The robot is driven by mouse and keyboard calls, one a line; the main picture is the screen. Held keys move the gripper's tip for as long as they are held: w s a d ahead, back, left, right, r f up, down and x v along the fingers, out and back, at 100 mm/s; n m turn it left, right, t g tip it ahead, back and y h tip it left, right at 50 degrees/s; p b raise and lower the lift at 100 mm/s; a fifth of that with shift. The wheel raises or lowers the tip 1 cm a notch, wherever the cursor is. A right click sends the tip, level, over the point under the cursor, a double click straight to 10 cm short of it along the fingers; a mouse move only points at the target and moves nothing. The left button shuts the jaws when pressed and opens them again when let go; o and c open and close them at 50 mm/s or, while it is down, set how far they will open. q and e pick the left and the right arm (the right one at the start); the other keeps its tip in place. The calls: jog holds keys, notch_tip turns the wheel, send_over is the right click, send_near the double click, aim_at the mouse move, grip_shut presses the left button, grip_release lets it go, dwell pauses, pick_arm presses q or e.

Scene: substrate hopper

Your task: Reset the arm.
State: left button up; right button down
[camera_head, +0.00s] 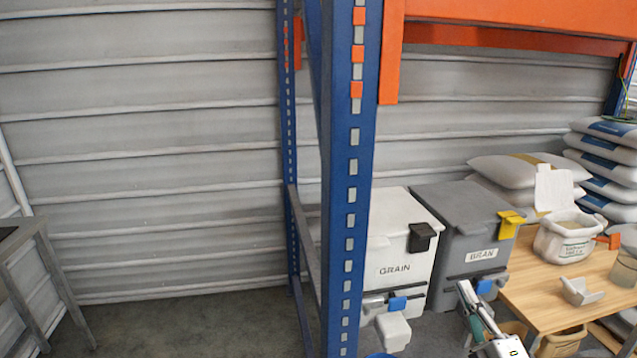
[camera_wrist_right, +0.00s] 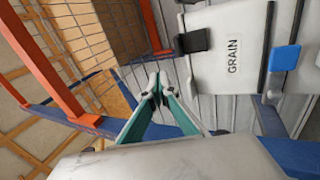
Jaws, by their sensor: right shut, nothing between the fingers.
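My right gripper (camera_head: 466,290) shows at the bottom right of the head view, in front of the grey BRAN bin (camera_head: 455,228). In the wrist view its green-sided fingers (camera_wrist_right: 154,84) come together at the tips, shut with nothing between them. The white GRAIN bin (camera_wrist_right: 230,62) fills the upper right of the wrist view, apart from the fingers. The GRAIN bin also stands left of the BRAN bin in the head view (camera_head: 392,246). My left gripper is in neither view.
A blue rack post (camera_head: 346,200) stands upright just left of the bins, under an orange beam (camera_head: 520,15). A wooden table (camera_head: 535,292) at the right holds an open white sack (camera_head: 566,240) and a scoop (camera_head: 580,291). Stacked sacks (camera_head: 520,172) lie behind.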

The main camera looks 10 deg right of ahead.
jog(key=s+a+f+m+g, duration=0.3)
jog(key=s+a+f+m, duration=0.1)
jog(key=f, duration=0.5)
jog(key=s+a+f+m+g, duration=0.3)
jog(key=s+a+f+m, duration=0.15)
jog(key=f, duration=0.45)
jog(key=s+a+f+m+g+y, duration=0.1)
jog(key=s+a+f+m+g, duration=0.4)
jog(key=s+a+f, duration=0.4)
jog(key=s+f+g, duration=0.1)
jog(key=s+f, duration=0.2)
jog(key=shift+s+a, duration=0.25)
jog(key=shift+s, duration=0.1)
